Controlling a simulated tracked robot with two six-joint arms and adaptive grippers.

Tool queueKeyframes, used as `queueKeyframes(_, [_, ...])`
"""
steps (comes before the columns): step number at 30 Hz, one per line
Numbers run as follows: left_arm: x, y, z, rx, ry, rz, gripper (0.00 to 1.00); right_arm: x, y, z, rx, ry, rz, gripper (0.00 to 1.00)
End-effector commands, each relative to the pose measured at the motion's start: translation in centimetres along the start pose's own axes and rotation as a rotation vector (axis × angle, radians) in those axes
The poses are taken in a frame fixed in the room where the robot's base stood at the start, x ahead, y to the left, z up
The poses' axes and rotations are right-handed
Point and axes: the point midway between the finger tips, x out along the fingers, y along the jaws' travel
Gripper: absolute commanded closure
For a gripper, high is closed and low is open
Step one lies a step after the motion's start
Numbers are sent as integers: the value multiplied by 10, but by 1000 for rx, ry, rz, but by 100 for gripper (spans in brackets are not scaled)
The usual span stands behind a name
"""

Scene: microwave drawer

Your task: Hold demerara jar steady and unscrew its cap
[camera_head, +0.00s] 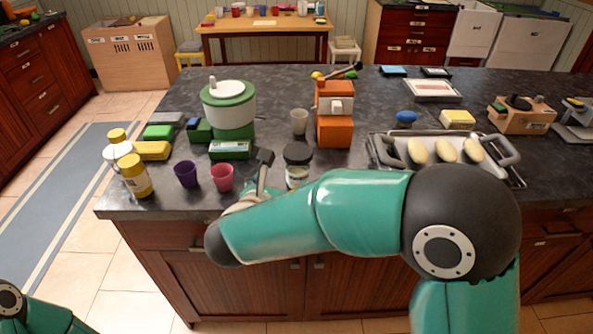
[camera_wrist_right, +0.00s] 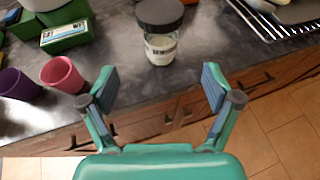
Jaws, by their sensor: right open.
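The demerara jar (camera_head: 297,177) is a clear jar with a pale label and a black cap (camera_head: 298,153). It stands upright near the counter's front edge, its lower part partly behind my right arm in the head view. In the right wrist view the jar (camera_wrist_right: 160,48) and its cap (camera_wrist_right: 159,14) show ahead, beyond the fingertips. My right gripper (camera_wrist_right: 159,84) is open and empty, its two fingers spread either side of the jar's line, not touching it. In the head view one finger shows left of the jar. My left gripper is out of view; only part of that arm shows bottom left.
A purple cup (camera_head: 187,174) and a pink cup (camera_head: 222,178) stand left of the jar. A green-and-white appliance (camera_head: 231,108) and an orange machine (camera_head: 335,118) stand behind. A metal tray (camera_head: 398,162) with bread rolls lies right. The counter's front edge is close.

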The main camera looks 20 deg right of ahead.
Motion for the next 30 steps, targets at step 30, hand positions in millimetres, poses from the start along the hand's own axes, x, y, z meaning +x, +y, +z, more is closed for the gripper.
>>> queueKeyframes(30, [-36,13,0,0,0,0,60,141,-1,-3,2,5,-4,11])
